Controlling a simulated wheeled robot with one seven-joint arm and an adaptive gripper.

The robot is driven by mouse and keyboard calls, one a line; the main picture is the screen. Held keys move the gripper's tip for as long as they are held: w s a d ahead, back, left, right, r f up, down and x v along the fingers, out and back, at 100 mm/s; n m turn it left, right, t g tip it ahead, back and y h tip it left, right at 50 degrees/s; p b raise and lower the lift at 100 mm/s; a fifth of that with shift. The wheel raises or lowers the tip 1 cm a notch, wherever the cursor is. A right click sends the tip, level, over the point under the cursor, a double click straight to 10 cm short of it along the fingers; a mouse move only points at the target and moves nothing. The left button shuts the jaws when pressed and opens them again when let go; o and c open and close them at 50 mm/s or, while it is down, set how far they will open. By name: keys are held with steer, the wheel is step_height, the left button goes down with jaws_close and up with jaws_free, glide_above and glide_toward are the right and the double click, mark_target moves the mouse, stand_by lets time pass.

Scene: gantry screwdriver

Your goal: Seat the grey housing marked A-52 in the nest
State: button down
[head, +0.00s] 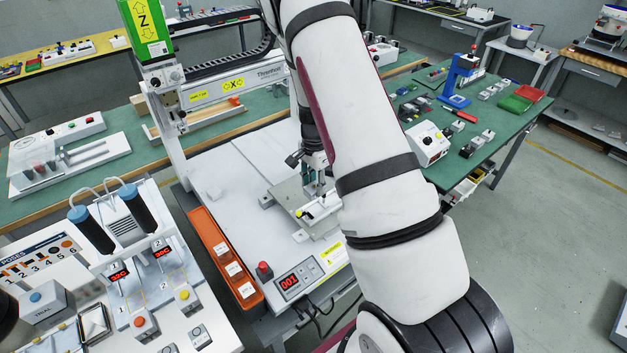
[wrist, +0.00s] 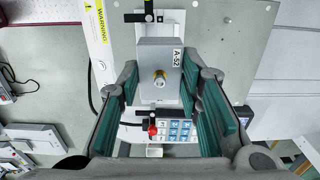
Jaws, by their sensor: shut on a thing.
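The grey housing marked A-52 (wrist: 150,55) is in the middle of the wrist view, with a round brass-rimmed hole in its face. My gripper (wrist: 160,72) has its two green-padded fingers against the left and right sides of the housing. A light-coloured fixture, apparently the nest (wrist: 144,31), shows beyond and under the housing, with a black clamp (wrist: 150,16) at its far end. The housing covers most of it, so I cannot tell whether the housing touches it.
In the head view, an orange bin (head: 215,245) runs along the white gantry table (head: 225,170). A control box (head: 292,283) stands at its front edge.

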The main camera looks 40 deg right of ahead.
mark_target(314, 185)
steer(key=shift+f+b, duration=0.7)
steer(key=shift+f, duration=2.45)
steer(key=shift+r+b, duration=0.3)
steer(key=shift+r, duration=0.1)
steer(key=shift+f+b, duration=0.45)
steer(key=shift+f, duration=0.5)
steer(key=c, duration=1.1)
jaws_free()
steer(key=shift+o, duration=0.2)
step_height(314, 185, up, 12)
